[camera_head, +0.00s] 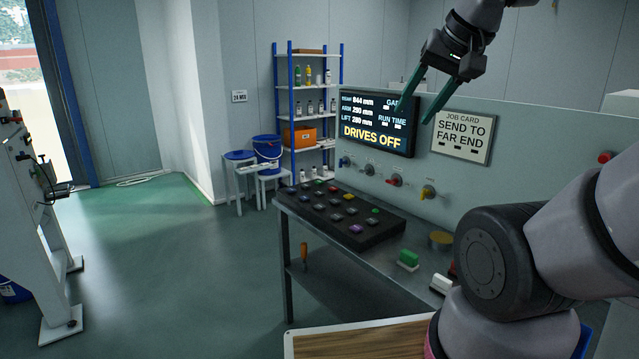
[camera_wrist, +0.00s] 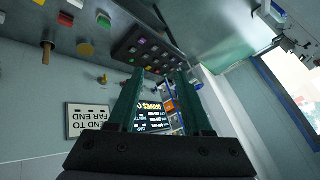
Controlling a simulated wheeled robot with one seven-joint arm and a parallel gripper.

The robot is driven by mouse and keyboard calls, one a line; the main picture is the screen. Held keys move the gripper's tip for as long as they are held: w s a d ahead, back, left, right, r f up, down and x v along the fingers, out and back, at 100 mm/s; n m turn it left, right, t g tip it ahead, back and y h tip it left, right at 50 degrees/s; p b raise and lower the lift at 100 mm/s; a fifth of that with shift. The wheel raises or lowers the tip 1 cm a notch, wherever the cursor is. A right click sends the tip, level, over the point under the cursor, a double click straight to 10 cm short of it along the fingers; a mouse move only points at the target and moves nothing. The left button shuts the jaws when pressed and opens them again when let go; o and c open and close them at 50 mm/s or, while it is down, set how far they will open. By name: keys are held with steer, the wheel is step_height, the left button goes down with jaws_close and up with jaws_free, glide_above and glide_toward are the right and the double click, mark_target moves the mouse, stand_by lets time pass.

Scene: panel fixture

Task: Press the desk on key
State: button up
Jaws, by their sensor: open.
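A black key panel (camera_head: 318,212) lies on the grey desk (camera_head: 300,232) with several small coloured keys, including a green key (camera_head: 375,210), a purple key (camera_head: 356,229) and a red key (camera_head: 333,189). Their labels are too small to read, so I cannot tell which is the desk on key. The screen (camera_head: 377,124) behind reads "DRIVES OFF". My gripper (camera_head: 413,115) is open and empty, high above the desk in front of the screen, apart from the panel. In the wrist view the key panel (camera_wrist: 128,52) shows beyond my open fingers.
The upright fixture wall (camera_head: 520,150) carries a job card (camera_head: 463,137) reading "SEND TO FAR END", several knobs including a yellow one (camera_head: 428,191), and a red button (camera_head: 605,157). A green block (camera_head: 409,257) and a yellow disc (camera_head: 441,239) sit on the desk right of the panel.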

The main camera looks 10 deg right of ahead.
jaws_close()
stand_by(1.7)
